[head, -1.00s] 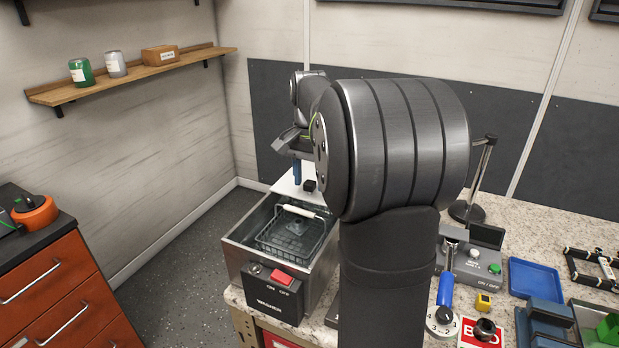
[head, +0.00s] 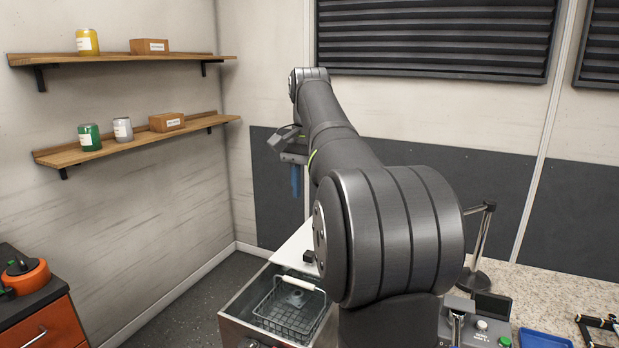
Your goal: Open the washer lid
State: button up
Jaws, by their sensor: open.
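The washer (head: 238,310) is a steel box at the lower middle of the head view, cut off by the bottom edge. Its top is uncovered over the front part, and a wire basket with a white handle (head: 296,284) shows inside. The white lid (head: 293,246) is at the washer's far end, partly hidden by my arm; its exact tilt is unclear. A small black knob (head: 308,257) shows at the lid. My gripper (head: 297,183), with blue fingers, points down above the lid, apart from it. It is open, and nothing shows in it.
My arm hides much of the middle. On the right, the speckled bench holds a grey control box (head: 478,327), a blue tray (head: 543,339) and a metal stand (head: 476,279). Wall shelves (head: 140,140) hold jars and boxes at left. An orange cabinet (head: 45,335) stands at lower left.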

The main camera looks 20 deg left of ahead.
aim_at(309, 253)
jog(key=shift+r, duration=1.25)
jog(key=shift+f, duration=0.1)
notch_tip(309, 253, down, 17)
jog(key=shift+f, duration=0.2)
